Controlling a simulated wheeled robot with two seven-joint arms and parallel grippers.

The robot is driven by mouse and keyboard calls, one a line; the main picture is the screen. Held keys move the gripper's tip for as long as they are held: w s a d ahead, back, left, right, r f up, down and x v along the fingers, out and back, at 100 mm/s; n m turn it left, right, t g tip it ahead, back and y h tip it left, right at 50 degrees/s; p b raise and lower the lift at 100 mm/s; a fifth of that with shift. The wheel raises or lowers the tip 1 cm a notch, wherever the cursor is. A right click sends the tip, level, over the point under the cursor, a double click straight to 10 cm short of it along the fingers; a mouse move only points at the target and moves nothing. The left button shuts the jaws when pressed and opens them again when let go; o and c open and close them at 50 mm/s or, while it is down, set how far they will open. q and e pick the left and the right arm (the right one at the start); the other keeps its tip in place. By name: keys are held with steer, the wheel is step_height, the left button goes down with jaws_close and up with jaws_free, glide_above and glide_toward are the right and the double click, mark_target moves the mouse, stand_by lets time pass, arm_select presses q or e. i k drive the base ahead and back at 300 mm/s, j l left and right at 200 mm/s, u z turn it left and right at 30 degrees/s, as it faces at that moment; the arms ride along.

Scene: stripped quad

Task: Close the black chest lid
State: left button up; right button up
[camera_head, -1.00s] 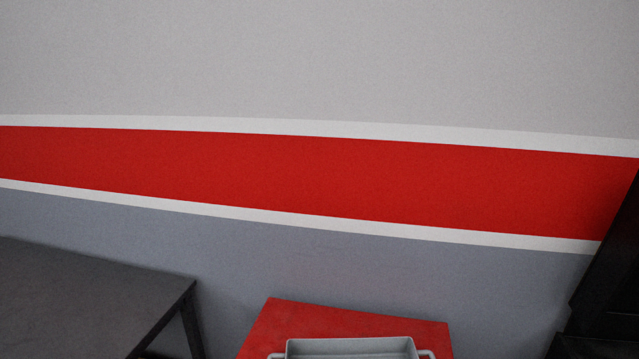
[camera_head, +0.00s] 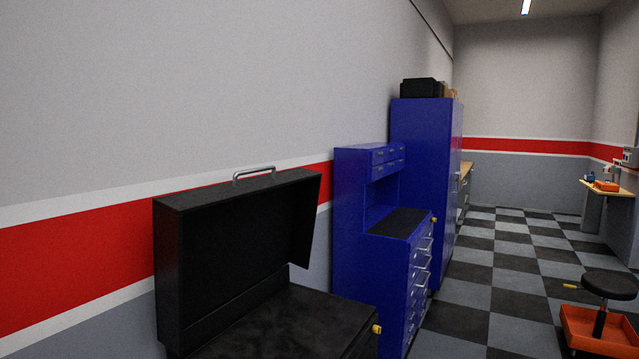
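The black chest (camera_head: 310,318) stands in the lower middle of the head view, against the left wall. Its lid (camera_head: 238,250) is raised and stands upright at the back, with its hollow inner side facing right. A grey metal handle (camera_head: 254,174) sits on the lid's upper edge. A yellow piece (camera_head: 376,329) shows at the chest's right front corner. The lower part of the chest is cut off by the frame. Neither of my grippers is in view.
A blue tool cabinet with drawers (camera_head: 383,245) stands just beyond the chest, then a tall blue cabinet (camera_head: 428,160). A black stool with an orange tray base (camera_head: 605,305) stands at lower right. Checkered floor (camera_head: 500,285) between them is clear.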

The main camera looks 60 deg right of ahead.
mark_target(212, 245)
steer(key=z, duration=1.45)
steer(key=l, duration=0.25)
steer(key=i+l+u, duration=0.1)
steer(key=i+l, duration=0.05)
steer(key=l, duration=0.1)
